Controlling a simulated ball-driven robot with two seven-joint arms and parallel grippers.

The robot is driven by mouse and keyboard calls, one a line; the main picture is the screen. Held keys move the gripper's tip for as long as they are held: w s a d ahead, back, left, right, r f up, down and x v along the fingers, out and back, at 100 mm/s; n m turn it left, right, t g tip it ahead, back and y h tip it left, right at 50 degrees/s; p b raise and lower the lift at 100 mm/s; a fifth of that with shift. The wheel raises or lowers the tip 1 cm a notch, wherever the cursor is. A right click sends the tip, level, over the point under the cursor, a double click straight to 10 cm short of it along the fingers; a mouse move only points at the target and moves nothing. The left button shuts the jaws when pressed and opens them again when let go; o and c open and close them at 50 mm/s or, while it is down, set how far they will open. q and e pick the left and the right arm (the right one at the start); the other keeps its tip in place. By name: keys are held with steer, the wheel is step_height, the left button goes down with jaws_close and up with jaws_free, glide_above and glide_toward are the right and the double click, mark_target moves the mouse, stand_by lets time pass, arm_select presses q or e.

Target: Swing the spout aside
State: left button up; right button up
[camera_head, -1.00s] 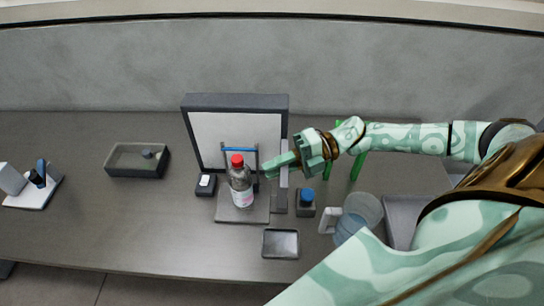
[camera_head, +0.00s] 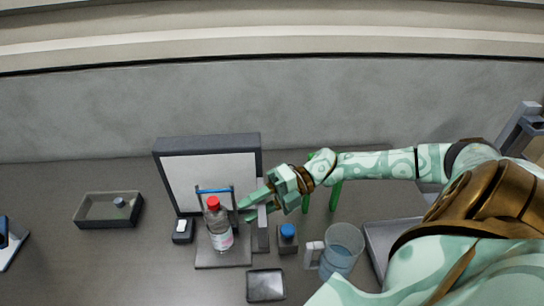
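A dark-framed machine with a pale panel (camera_head: 184,180) stands at the back of the counter. A thin blue bar (camera_head: 214,190) spans the front of its panel behind the bottle; I cannot tell whether this is the spout. A clear bottle with a red cap (camera_head: 219,234) stands upright on the grey base plate (camera_head: 208,261). My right gripper (camera_head: 243,212) comes in from the right. Its green fingers point left, close to the right side of the bottle and the machine's right edge. Whether they touch anything is unclear. My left gripper is out of view.
A blue-topped block (camera_head: 288,240), a clear jug (camera_head: 343,244) and a small dark tray (camera_head: 265,286) stand right of the base plate. A small dark box (camera_head: 183,231) is left of the bottle. An open bin (camera_head: 98,222) sits farther left, with bare counter between.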

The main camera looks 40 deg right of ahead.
steer(key=b+v, duration=0.2)
steer(key=v, duration=1.4)
steer(key=shift+d, duration=0.2)
steer(key=shift+s, duration=0.1)
